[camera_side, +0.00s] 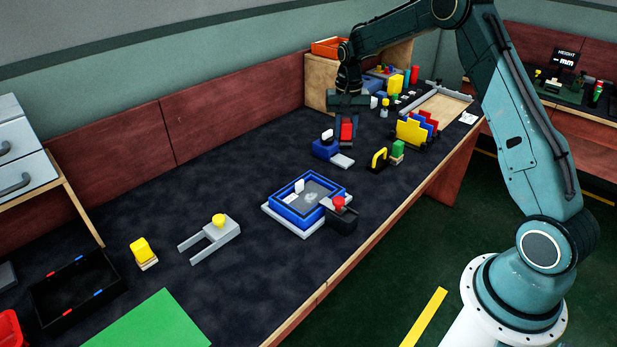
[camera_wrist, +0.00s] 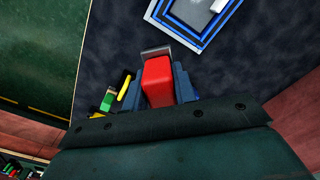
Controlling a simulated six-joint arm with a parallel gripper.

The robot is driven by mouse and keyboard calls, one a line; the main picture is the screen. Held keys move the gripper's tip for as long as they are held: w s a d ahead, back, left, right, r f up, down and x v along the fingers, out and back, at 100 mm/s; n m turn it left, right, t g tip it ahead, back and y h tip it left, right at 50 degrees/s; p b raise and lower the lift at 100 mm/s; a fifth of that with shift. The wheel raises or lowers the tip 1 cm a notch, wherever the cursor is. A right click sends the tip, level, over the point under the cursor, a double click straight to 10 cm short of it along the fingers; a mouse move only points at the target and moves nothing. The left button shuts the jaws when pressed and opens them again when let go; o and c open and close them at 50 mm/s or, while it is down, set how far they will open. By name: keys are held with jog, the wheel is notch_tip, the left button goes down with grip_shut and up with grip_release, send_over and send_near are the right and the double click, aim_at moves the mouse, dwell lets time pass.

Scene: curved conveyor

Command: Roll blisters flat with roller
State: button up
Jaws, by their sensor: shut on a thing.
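My gripper (camera_side: 347,115) is shut on a red block-like handle (camera_side: 347,132), which also shows between the fingers in the wrist view (camera_wrist: 158,80). Whether this is the roller's handle cannot be told. Below it in the side view is a blue block (camera_side: 325,149) with a light grey plate (camera_side: 342,160). A grey piece (camera_wrist: 157,52) shows just past the red handle in the wrist view. A blue-framed tray (camera_side: 290,213) holds a grey surface (camera_side: 318,187) with a pale patch and a small white upright piece (camera_side: 299,186). The tray is apart from my gripper.
A black block with a red knob (camera_side: 340,212) stands at the tray's right corner. A grey fork-shaped piece (camera_side: 215,237) with a yellow knob is to the left. A yellow arch (camera_side: 378,158) and a coloured rack (camera_side: 411,131) stand right of my gripper.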

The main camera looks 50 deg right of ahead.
jog(key=w+a+f+n, duration=0.2)
jog(key=a+f+n, duration=0.2)
jog(key=a+n, duration=0.6)
jog(key=shift+f, duration=0.35)
jog(key=shift+f, duration=0.1)
jog(key=shift+s+f, duration=0.1)
jog(key=shift+f, duration=3.55)
jog(key=shift+a+f, duration=0.2)
jog(key=shift+f, duration=0.05)
jog(key=shift+c, duration=0.3)
jog(key=shift+a+f, duration=0.1)
jog(key=shift+a, duration=1.65)
jog(key=d, duration=0.4)
jog(key=shift+d, duration=0.1)
notch_tip(320, 180, up, 8)
